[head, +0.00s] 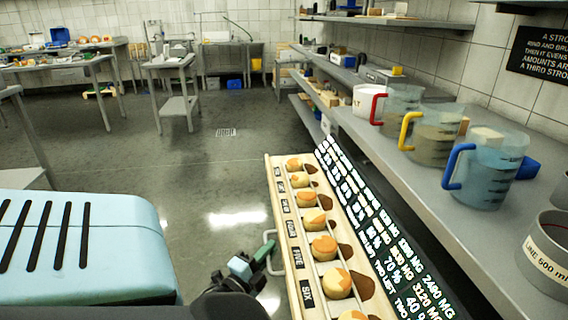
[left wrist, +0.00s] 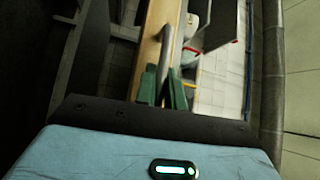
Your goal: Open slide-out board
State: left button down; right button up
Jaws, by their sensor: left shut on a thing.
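The slide-out board (head: 281,210) is a long pale wooden board at the bottom centre of the head view. It sticks out to the left of the steel shelving, with a row of orange-and-cream cheese wheels (head: 323,246) and dark number labels on it. A grey metal handle (head: 270,240) is on its left edge. My left gripper (head: 262,256) is shut on this handle. In the left wrist view, its green fingertips (left wrist: 163,88) close around the grey handle (left wrist: 166,50), beside the board's wooden edge (left wrist: 153,32). My right gripper is not in view.
A black panel with white writing (head: 365,215) runs along the board's right side. The steel shelf (head: 430,185) at right holds measuring jugs (head: 485,165) and a metal pot (head: 548,255). The floor (head: 190,180) left of the board is clear. Tables (head: 173,85) stand farther back.

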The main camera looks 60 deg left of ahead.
pick_arm(q)
jog(key=shift+s+a, duration=0.2)
jog(key=shift+s, duration=0.3)
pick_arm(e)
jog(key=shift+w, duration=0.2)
pick_arm(q)
jog(key=c, duration=1.5)
grip_release()
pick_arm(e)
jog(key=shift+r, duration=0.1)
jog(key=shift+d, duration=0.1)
